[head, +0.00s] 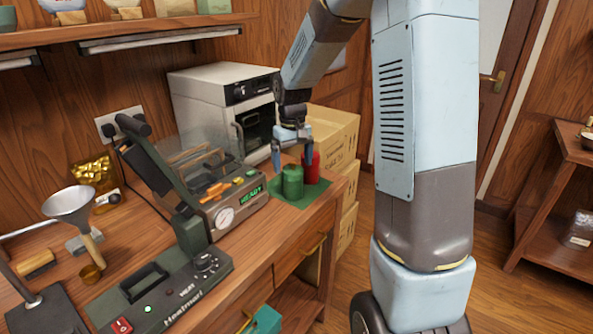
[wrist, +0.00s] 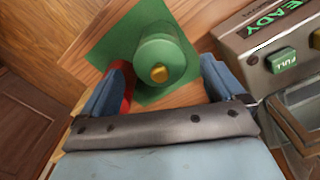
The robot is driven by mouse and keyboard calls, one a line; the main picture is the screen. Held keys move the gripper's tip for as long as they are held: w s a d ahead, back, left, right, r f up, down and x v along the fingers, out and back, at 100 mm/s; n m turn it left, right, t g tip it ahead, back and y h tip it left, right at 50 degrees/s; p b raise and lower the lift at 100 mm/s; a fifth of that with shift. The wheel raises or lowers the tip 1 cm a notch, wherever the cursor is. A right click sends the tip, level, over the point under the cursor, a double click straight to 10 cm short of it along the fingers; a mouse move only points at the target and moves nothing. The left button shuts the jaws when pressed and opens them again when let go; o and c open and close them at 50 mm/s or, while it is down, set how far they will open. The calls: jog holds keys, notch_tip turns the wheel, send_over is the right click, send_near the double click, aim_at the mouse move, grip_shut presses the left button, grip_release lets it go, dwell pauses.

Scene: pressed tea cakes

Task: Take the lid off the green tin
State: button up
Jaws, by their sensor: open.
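The green tin (head: 292,183) stands upright on a green mat (head: 287,203) near the bench's far right corner. In the wrist view, its round green lid (wrist: 177,60) sits on it with a small brass knob (wrist: 158,74) at the centre. My gripper (head: 292,162) is open and points down over the tin. In the wrist view, the open fingers of my gripper (wrist: 163,70) lie on either side of the lid, with gaps visible. I cannot tell how far the fingertips are above the lid. A red tin (head: 311,168) stands close behind, partly hidden by a finger in the wrist view (wrist: 127,82).
A sealing machine (head: 235,210) with a READY display stands left of the mat. A white oven (head: 215,98) is behind it. Pale crates (head: 335,130) stand beyond the bench end. A funnel (head: 70,204) is at the left. A shelf (head: 120,33) hangs above.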

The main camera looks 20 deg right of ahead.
jog(key=shift+f, duration=0.45)
jog(key=c, duration=1.1)
jog(key=shift+r, duration=0.15)
